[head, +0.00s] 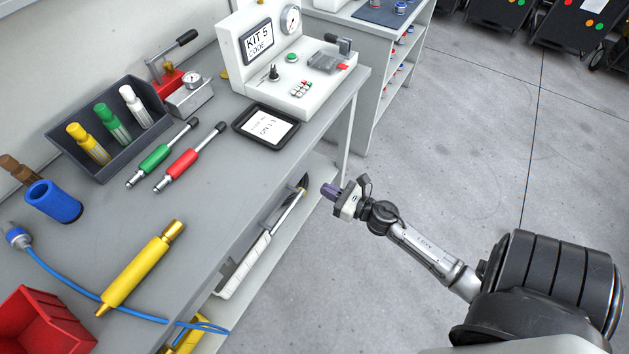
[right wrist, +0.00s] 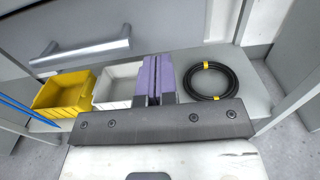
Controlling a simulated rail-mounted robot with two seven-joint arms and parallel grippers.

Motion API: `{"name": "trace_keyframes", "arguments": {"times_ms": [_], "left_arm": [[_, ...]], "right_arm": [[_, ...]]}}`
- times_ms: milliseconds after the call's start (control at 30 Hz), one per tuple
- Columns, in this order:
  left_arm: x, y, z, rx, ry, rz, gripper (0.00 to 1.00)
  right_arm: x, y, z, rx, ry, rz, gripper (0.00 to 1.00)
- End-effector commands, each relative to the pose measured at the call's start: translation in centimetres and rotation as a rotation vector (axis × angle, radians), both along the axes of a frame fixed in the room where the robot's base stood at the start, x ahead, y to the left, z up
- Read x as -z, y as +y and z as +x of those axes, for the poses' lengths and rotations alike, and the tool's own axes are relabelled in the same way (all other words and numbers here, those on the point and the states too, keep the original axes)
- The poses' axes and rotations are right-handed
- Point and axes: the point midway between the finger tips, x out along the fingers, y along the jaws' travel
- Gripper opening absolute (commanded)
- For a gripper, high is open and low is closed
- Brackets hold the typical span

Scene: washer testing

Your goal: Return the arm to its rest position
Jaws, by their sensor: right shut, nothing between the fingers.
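My right arm reaches in from the lower right of the head view, over the open floor beside the bench. Its right gripper (head: 329,191) has purple fingers and is clear of the bench edge. In the right wrist view the purple fingers (right wrist: 157,75) are together with nothing between them. They point toward a lower shelf of the bench. My left gripper does not show in the head view.
The shelf holds a yellow bin (right wrist: 62,92) and a coiled black hose (right wrist: 210,80).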

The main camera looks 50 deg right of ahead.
Motion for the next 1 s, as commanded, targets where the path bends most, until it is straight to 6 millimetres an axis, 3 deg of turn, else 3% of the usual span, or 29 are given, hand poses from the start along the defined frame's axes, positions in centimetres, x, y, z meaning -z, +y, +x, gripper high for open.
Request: {"name": "trace_keyframes", "arguments": {"times_ms": [200, 400, 833, 1000], "left_arm": [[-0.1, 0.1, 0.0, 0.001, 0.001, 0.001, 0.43], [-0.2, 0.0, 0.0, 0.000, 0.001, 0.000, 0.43], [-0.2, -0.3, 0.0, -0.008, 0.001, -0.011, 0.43], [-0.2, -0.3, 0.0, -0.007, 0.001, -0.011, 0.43]], "right_arm": [[-0.1, -0.3, -3.6, 0.001, 0.000, 0.000, 0.00], [-0.1, -0.4, -5.3, 0.000, -0.001, -0.001, 0.00], [-0.1, -0.5, -5.9, -0.001, 0.001, 0.019, 0.00], [0.1, -1.4, -5.8, 0.058, 0.024, 0.217, 0.00]]}}
